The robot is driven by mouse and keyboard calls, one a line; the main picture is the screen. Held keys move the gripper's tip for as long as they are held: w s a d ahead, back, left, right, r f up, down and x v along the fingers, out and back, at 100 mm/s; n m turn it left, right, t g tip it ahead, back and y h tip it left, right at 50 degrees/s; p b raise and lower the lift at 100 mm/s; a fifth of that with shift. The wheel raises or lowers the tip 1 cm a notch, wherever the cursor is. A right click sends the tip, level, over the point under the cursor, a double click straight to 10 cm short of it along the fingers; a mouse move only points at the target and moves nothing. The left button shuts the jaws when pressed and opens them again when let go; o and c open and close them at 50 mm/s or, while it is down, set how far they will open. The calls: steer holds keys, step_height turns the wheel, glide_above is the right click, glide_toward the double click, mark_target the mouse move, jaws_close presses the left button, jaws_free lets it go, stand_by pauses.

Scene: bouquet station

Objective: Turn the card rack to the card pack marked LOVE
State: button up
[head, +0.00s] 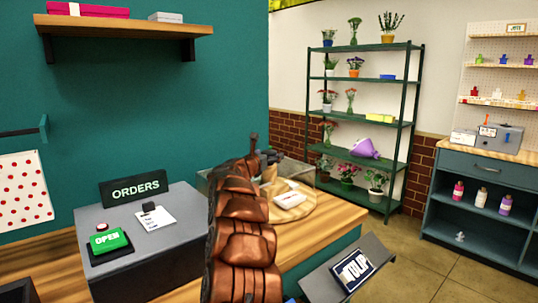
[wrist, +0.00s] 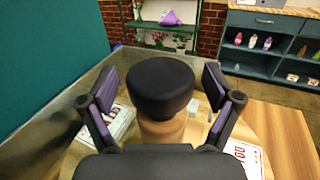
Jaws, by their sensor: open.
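The card rack is a round wooden disc (head: 303,213) on the counter, partly hidden behind my arm in the head view. In the wrist view, a black round knob (wrist: 162,88) tops a wooden post (wrist: 163,132) on it. My gripper (wrist: 160,85) is open, with one dark finger on each side of the knob; I cannot tell whether either touches it. A white card pack with red marks (wrist: 246,158) lies at right, its lettering not clearly readable. Another pack (wrist: 121,122) is at left, partly behind the finger. In the head view a white pack (head: 290,200) lies on the disc.
A clear low panel (wrist: 65,115) stands left of the rack. A grey box with a green OPEN button (head: 108,240) and an ORDERS sign (head: 136,188) are at left. A tilted tray with a TULIP card (head: 353,270) is at front right. A plant shelf (head: 365,130) stands behind.

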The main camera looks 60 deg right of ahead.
jaws_close()
stand_by(0.9)
